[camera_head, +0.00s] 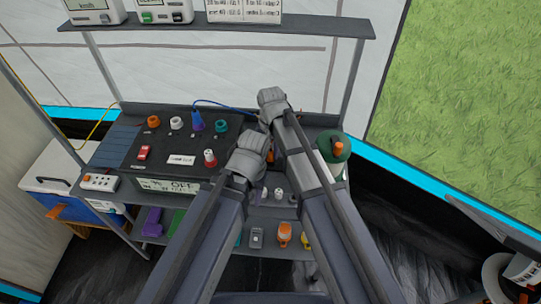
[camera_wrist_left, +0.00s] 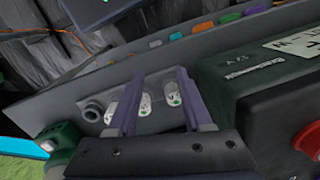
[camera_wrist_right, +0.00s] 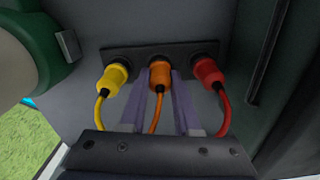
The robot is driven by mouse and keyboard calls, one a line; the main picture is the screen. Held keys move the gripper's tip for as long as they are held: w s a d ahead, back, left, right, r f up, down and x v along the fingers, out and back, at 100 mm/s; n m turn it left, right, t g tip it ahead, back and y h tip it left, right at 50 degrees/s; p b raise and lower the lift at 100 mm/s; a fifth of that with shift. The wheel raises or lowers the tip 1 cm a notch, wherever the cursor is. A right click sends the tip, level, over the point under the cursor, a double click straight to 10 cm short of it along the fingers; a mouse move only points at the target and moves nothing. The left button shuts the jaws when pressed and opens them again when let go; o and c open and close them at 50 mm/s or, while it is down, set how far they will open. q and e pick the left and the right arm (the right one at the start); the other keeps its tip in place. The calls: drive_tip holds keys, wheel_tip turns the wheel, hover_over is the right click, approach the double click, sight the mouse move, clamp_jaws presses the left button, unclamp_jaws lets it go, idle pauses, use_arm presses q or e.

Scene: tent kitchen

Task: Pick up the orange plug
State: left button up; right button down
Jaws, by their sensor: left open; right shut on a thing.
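The orange plug (camera_wrist_right: 160,75) sits at the middle socket of a dark strip (camera_wrist_right: 120,52) in the right wrist view, with its orange cable hanging down. My right gripper (camera_wrist_right: 159,88) is shut on the plug, a finger on each side. The plug still appears to be at its socket. In the head view my right gripper (camera_head: 272,100) is at the back of the bench, its fingertips hidden. My left gripper (camera_wrist_left: 158,76) is open and empty, above a grey panel with small white-topped parts (camera_wrist_left: 172,93). I cannot tell how far above them it is.
A yellow plug (camera_wrist_right: 112,76) and a red plug (camera_wrist_right: 207,72) flank the orange one closely. A green canister (camera_head: 333,147) stands right of my right arm. A black control box (camera_head: 180,150) with knobs is on the left. An upper shelf (camera_head: 320,25) spans the back.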

idle(0.3)
use_arm(q)
wheel_tip(320, 180, up, 10)
drive_tip(key=p, duration=1)
use_arm(e)
wheel_tip(320, 180, up, 10)
drive_tip(key=shift+r, duration=0.1)
